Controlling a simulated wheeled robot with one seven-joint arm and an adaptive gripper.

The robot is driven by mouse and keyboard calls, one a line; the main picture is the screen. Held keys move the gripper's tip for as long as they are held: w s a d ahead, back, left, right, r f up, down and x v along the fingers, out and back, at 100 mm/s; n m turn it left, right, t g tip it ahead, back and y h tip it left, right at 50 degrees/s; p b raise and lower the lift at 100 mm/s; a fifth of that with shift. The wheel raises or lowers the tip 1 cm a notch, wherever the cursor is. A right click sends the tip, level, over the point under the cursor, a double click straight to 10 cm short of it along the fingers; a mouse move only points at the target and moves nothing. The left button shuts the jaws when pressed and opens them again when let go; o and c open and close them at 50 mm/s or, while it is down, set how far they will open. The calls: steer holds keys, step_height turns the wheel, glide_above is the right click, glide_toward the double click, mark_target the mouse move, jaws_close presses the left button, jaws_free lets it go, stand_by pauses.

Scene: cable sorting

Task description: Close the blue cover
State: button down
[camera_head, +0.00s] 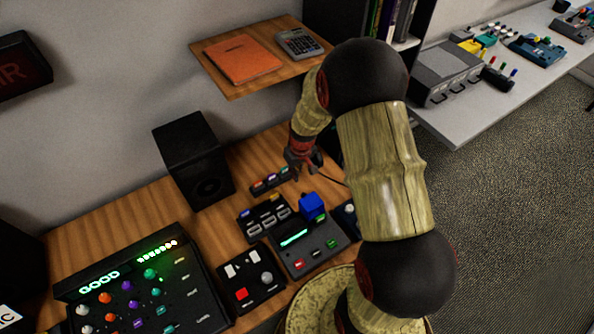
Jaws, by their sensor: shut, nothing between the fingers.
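The blue cover (313,206) is a small bright blue piece at the back right of a dark grey console (315,255) with a glowing green strip. It stands up above the console top; its hinge and what lies under it cannot be made out. My gripper (298,174) is dark and small in the view, pointing down, above and behind the blue cover and slightly to its left. It is shut, with nothing held, and appears apart from the cover. My arm reaches over from the right and hides part of the desk there.
A small box with three switches (264,220) and a black button box (250,280) sit left of the console. A strip with coloured buttons (270,181) lies near my gripper. A black speaker (193,160) stands behind. A wooden shelf (225,80) overhangs the desk.

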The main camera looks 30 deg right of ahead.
steer(key=s+f, duration=0.1)
steer(key=f, duration=0.1)
steer(key=s+f+b, duration=0.1)
steer(key=s+f, duration=0.1)
steer(key=shift+s, duration=0.1)
stand_by(0.4)
